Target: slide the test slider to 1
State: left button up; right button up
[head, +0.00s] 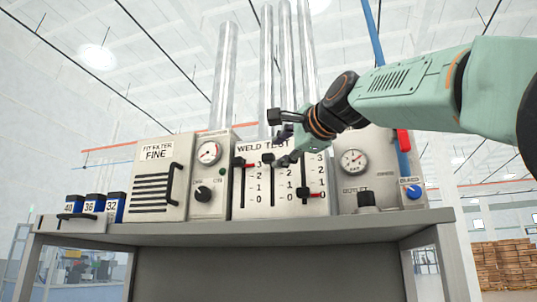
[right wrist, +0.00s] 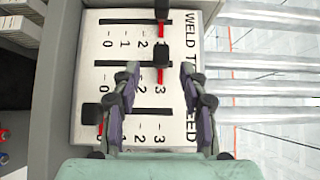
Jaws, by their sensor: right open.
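The weld test panel (head: 290,205) has three vertical slots with scales from 0 to 3. The middle test slider's black handle (right wrist: 162,58) has a red pointer at 3 in the right wrist view; in the head view it is partly confused with my fingers. My right gripper (right wrist: 163,82) is open, its fingertips on either side of the test handle's line; whether they reach it in depth I cannot tell. In the head view my right gripper (head: 283,142) is before the panel's upper middle. My left gripper is not in view.
The left slider handle (right wrist: 162,10) stands at 3. The right slider handle (head: 303,192) is at 0. Gauge boxes flank the panel: one with a dial (head: 208,153), one with another dial (head: 353,161). Pipes (head: 266,70) rise behind. Everything stands on a grey bench (head: 200,233).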

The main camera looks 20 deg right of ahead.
aim_at(271, 155)
jog(key=shift+w+a+r+p, duration=0.15)
jog(key=shift+w+p, duration=0.55)
jog(key=shift+w, duration=0.05)
jog(key=shift+w+a+r+p, duration=0.1)
jog(key=shift+w+a+p, duration=0.05)
jog(key=shift+w+p, duration=0.35)
jog(key=shift+w+a+r+p, duration=0.1)
jog(key=shift+w+p, duration=0.25)
jog(key=shift+w, duration=0.15)
jog(key=w, duration=0.2)
jog(key=w+p, duration=0.1)
jog(key=shift+w+a+f, duration=0.25)
jog(key=shift+w+f, duration=0.05)
jog(key=shift+f, duration=0.1)
jog(key=shift+s+r, duration=0.15)
jog(key=shift+s, duration=0.55)
jog(key=shift+c, duration=1.6)
jog(key=shift+w, duration=0.35)
jog(key=c, duration=0.3)
grip_shut()
